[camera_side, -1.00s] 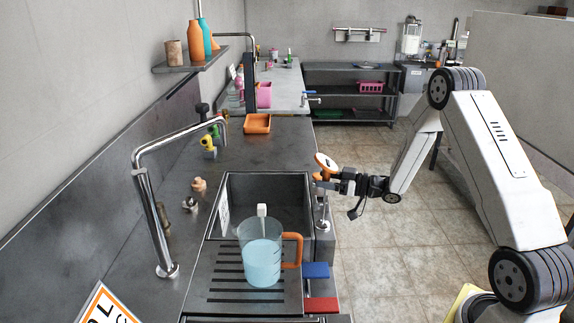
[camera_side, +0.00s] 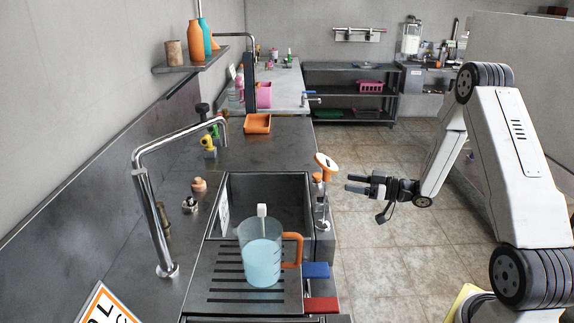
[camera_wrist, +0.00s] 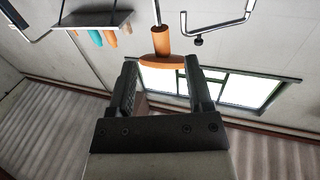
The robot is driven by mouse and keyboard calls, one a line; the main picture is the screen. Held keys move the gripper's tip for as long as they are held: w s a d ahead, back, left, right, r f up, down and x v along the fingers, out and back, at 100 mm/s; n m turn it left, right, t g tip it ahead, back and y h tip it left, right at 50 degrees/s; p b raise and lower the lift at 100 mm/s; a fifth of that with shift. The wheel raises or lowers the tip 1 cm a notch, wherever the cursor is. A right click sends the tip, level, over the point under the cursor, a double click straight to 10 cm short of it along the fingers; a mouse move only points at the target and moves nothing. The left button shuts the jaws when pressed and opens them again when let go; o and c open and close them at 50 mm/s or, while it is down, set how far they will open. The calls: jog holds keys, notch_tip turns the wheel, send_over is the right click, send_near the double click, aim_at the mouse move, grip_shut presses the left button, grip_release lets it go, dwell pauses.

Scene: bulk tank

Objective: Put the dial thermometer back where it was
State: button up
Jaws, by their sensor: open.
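The dial thermometer (camera_side: 326,162) has a white face and an orange rim. It stands slightly tilted at the right edge of the sink, with an orange sleeve and metal parts below the dial. What holds its lower end is too small to tell. My gripper (camera_side: 350,183) is open and empty, to the right of the thermometer and clear of it. In the wrist view, the thermometer's orange head (camera_wrist: 161,61) shows beyond the spread fingertips of my gripper (camera_wrist: 163,75), with an orange sleeve and metal stem above it in the picture.
A jug of blue liquid (camera_side: 262,262) with an orange handle stands on the drainboard (camera_side: 215,285) before the sink (camera_side: 262,190). A tall tap (camera_side: 150,215) stands at left. Blue (camera_side: 316,270) and red (camera_side: 321,305) blocks sit at the front right edge.

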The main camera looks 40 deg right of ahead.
jog(key=shift+v, duration=2.1)
jog(key=w+a+m+g+h, duration=0.3)
jog(key=w+a+g+h, duration=0.25)
jog(key=a+h, duration=0.2)
jog(key=s+a+m+g, duration=0.2)
jog(key=s+a+g, duration=0.6)
jog(key=s+a, duration=0.6)
jog(key=shift+s+a+h, duration=0.35)
jog(key=shift+s, duration=0.3)
